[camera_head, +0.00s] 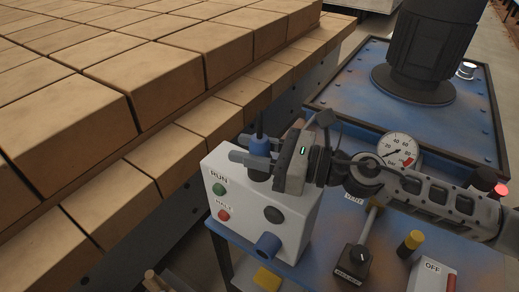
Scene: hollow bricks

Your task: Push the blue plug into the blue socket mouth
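The white control box (250,222) stands on the blue bench below the middle of the view. A short blue tube (268,246), which looks like the blue socket, sticks out low on its front face; I cannot see into its mouth. My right gripper (251,157) reaches in from the right, above the top of the box. Its fingers sit on either side of the blue plug (260,146), and appear shut on it. A dark cable rises from the plug. The plug's lower end is hidden by the fingers. My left gripper is not in view.
A green RUN button (218,189), a red HALT button (224,215) and a black knob (273,214) are on the box. A pressure gauge (398,150) and a black lever base (353,262) stand to the right. Stacked bricks (120,80) fill the left.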

